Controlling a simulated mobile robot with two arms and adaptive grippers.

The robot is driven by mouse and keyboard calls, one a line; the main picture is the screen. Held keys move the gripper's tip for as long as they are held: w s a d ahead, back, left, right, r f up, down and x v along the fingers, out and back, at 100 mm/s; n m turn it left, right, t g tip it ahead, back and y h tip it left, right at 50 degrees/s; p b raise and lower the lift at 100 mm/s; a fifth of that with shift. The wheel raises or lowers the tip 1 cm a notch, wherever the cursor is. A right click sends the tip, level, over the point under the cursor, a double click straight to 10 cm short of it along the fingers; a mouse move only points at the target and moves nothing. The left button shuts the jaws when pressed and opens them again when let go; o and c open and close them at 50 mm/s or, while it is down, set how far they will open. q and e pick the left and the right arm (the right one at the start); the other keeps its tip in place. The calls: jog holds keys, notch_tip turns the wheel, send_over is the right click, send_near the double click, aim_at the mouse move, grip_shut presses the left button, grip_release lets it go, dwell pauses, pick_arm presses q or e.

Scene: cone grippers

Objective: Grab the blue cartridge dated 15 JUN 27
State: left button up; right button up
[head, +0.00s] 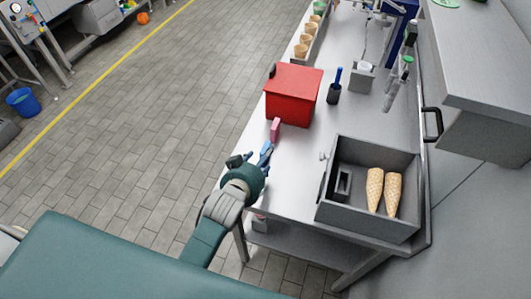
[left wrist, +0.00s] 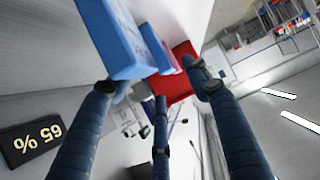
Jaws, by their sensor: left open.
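My left gripper (head: 250,162) is at the left edge of the white counter, its fingers spread and nothing between them that I can see gripped. In the left wrist view a large light blue cartridge (left wrist: 106,38) is close to the left fingertip; I cannot tell if they touch. A second blue cartridge (left wrist: 153,48) stands just beyond it, with a thin pinkish one behind. In the head view a blue cartridge (head: 266,150) shows by the fingertips and a pink one (head: 275,129) farther back. No date is legible on the visible faces. My right gripper is not in view.
A red box (head: 291,95) stands behind the cartridges. A grey open bin (head: 338,205) with two cones (head: 375,188) is to the right.

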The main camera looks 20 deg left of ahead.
aim_at(267, 143)
pick_arm(q)
jog(key=x, duration=0.5)
jog(key=shift+w+p, duration=0.1)
jog(key=shift+p, duration=0.25)
jog(key=shift+c, duration=0.5)
grip_shut()
